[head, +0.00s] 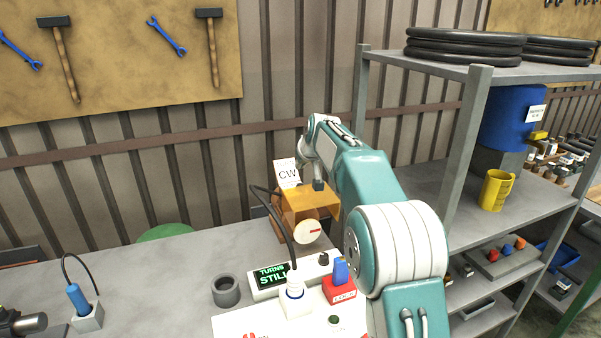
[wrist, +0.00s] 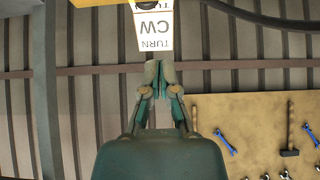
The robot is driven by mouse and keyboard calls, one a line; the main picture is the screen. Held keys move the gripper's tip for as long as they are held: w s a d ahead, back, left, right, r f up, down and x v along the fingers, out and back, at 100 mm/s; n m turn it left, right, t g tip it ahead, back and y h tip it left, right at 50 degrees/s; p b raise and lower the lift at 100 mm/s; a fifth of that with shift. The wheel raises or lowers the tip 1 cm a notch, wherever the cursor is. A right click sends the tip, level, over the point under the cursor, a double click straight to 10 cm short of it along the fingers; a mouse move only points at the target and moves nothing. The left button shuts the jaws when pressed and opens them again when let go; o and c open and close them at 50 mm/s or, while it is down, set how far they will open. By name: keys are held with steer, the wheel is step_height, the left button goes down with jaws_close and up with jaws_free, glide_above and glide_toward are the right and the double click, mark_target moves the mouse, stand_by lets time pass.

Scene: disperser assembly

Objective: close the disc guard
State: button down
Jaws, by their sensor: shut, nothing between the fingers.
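The disc guard (head: 312,204) is an amber, see-through box-like cover on the machine at the back of the bench. A pale round disc face (head: 307,231) with a red mark shows at its front. My gripper (head: 318,185) is at the top of the guard in the head view; whether it touches cannot be told. In the wrist view my gripper (wrist: 158,77) is shut and empty, its fingertips near a white "TURN CW" card (wrist: 153,28). An orange-yellow edge (wrist: 100,4) shows at the top of that view. The guard's hinge is hidden.
The bench holds a control box with a "TURNS STILL" display (head: 273,277), a red block with a blue switch (head: 340,284), a grey cup (head: 226,291) and a cable arching beside the guard. A metal shelf (head: 470,75) stands close on the right.

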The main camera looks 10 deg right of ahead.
steer(key=x, duration=0.9)
steer(key=shift+d+f, duration=0.1)
steer(key=shift+s+d, duration=0.2)
steer(key=shift+s, duration=0.8)
steer(key=shift+s+d, duration=0.15)
steer(key=shift+s, duration=0.85)
steer(key=shift+a, duration=0.2)
